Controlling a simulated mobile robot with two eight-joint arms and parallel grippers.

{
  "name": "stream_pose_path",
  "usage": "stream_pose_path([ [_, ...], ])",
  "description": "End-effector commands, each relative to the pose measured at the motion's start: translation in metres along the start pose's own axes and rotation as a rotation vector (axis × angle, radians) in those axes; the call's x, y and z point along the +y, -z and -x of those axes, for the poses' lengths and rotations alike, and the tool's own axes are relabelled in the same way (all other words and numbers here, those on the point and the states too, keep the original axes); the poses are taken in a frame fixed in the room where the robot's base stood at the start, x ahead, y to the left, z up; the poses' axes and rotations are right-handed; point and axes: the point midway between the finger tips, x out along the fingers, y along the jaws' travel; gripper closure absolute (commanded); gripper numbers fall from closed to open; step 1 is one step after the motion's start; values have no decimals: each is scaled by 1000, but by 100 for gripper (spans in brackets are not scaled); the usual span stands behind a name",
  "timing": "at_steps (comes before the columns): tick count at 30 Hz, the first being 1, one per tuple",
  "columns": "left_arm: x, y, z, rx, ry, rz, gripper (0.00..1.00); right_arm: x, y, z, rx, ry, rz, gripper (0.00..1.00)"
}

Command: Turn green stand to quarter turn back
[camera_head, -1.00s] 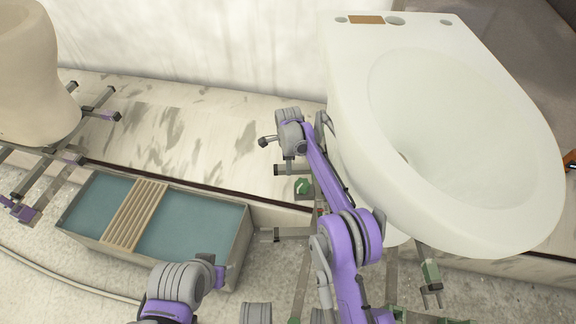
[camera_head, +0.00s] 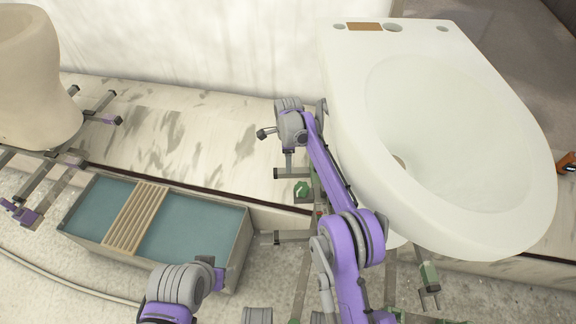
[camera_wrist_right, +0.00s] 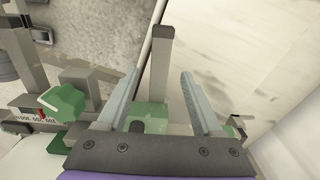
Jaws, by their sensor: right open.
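The green stand, a grey bar frame with green end pieces, sits under the large white basin (camera_head: 350,110), which hides most of it. A green knob (camera_head: 303,188) and a green-capped arm (camera_head: 430,275) of the stand show at its edges. My right gripper is at the stand's left side, its tips mostly hidden in the head view. In the right wrist view my right gripper (camera_wrist_right: 158,76) is open, its fingers on either side of an upright grey bar (camera_wrist_right: 160,52), with no clear contact. A green block (camera_wrist_right: 148,117) and green knob (camera_wrist_right: 66,103) are close by.
A grey trough (camera_head: 242,250) with blue-green filling and a slatted rack (camera_head: 138,215) stands at left. A beige vessel (camera_head: 35,80) on a purple-tipped stand (camera_head: 110,119) is farther left. An orange tool (camera_head: 567,163) lies at the right edge. The pale shelf (camera_head: 190,140) has free room.

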Motion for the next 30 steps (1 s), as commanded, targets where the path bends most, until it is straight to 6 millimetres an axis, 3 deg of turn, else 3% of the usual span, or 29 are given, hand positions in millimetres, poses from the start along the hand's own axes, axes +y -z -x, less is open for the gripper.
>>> stream_pose_path([
  [3,0,2,8,2,0,0,50,0,0,26,0,1,0,32],
  [9,0,3,13,4,0,0,50,0,0,50,0,0,0,32],
  [20,0,3,14,4,0,0,50,0,0,54,0,0,0,34],
  [30,0,3,14,4,0,0,50,1,4,59,-1,4,17,96],
])
